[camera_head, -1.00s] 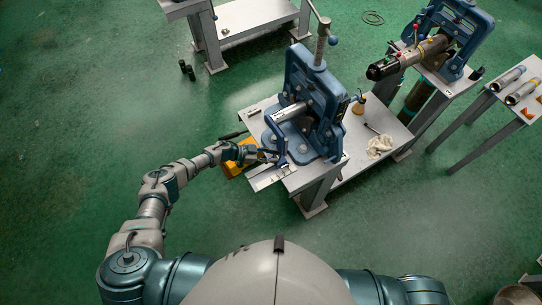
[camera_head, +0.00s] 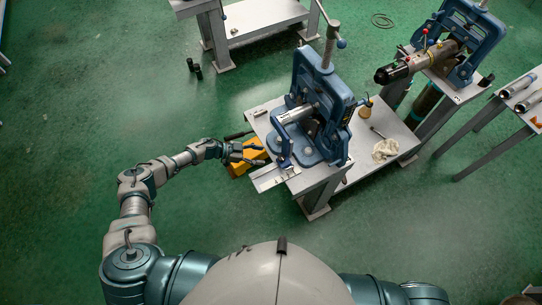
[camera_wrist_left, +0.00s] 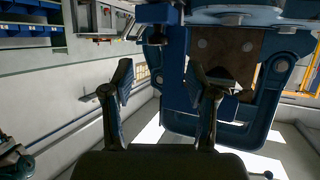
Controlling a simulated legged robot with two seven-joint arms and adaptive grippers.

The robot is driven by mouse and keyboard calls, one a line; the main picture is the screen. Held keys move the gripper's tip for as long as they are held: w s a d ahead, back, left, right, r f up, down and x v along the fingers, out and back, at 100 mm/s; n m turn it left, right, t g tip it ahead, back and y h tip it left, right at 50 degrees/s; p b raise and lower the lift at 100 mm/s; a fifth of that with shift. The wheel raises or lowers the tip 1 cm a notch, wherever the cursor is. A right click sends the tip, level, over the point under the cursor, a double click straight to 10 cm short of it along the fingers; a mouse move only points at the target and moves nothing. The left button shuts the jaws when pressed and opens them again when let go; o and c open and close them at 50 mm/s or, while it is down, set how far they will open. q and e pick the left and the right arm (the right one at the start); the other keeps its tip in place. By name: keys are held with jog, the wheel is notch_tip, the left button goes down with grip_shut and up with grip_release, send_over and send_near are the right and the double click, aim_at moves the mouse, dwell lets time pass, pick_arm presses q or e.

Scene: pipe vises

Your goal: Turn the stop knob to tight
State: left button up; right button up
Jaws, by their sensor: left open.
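The blue pipe vise (camera_head: 322,92) stands on a grey metal table, with a light pipe (camera_head: 303,113) in it. A blue stop arm (camera_head: 283,151) rises at the table's near left, above a flat metal rail (camera_head: 268,179). The stop knob is too small to make out surely in the head view. My left gripper (camera_head: 259,153) is open and empty, just left of the stop arm and apart from it. In the left wrist view, my open fingers (camera_wrist_left: 163,88) have nothing between them; blue vise parts (camera_wrist_left: 185,130) lie beyond. My right gripper is out of view.
A yellow-orange box (camera_head: 247,160) lies low behind my left gripper. A white rag (camera_head: 385,150) and a small bottle (camera_head: 366,108) are on the table's right. A second vise (camera_head: 462,45) stands at upper right.

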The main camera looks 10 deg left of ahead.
pick_arm(q)
jog(key=v, duration=0.4)
jog(key=shift+f, duration=0.1)
dwell(0.3)
